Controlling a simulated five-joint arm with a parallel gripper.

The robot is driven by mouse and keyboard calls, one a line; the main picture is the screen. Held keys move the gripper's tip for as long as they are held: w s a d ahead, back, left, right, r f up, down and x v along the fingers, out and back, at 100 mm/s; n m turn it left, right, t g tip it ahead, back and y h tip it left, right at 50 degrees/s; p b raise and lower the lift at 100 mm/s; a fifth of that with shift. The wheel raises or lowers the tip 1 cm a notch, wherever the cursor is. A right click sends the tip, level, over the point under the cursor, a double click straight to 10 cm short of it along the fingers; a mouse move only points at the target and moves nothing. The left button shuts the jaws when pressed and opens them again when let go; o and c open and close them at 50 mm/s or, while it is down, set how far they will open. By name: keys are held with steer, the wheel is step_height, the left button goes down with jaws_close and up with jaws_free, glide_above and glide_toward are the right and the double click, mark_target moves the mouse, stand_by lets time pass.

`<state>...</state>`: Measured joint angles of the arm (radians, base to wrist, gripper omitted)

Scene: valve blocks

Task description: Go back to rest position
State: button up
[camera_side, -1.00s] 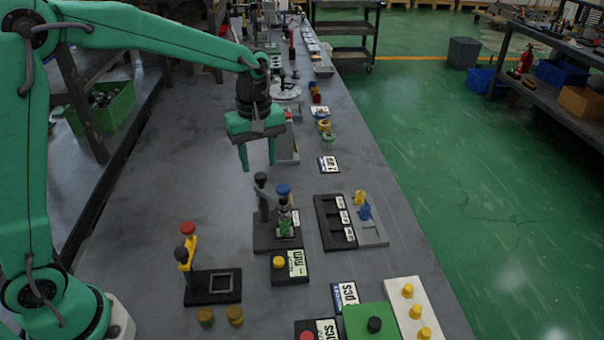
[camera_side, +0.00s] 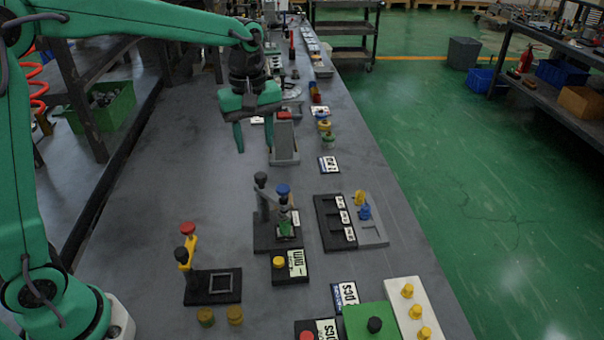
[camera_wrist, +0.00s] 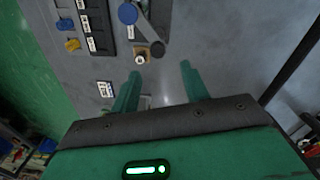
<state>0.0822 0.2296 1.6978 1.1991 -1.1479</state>
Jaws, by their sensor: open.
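My gripper (camera_side: 254,145) hangs in the air over the table in the side view, with its two green fingers apart and nothing between them. It also shows open in the wrist view (camera_wrist: 160,77), above bare grey table. A grey stand with a red top (camera_side: 284,145) is close to its right finger in the side view; I cannot tell whether they touch. A fixture with a blue knob (camera_side: 283,190) and a green block (camera_side: 285,222) stands nearer the camera, apart from the gripper.
A black slotted tray (camera_side: 331,240) and a grey tray (camera_side: 374,239) with yellow and blue valve pieces lie to the right. A black fixture with a red knob (camera_side: 187,229) stands front left. The table's left middle (camera_side: 160,180) is clear.

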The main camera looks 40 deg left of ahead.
steer(key=s+a+r+m+t, duration=0.1)
steer(key=s+m+t, duration=0.1)
steer(key=s+m, duration=0.4)
steer(key=s+a+r+m+t, duration=0.1)
steer(key=s+m, duration=0.5)
steer(key=s, duration=0.9)
steer(key=shift+a+r+t, duration=0.35)
steer(key=shift+a+t, duration=0.45)
steer(key=shift+t, duration=0.4)
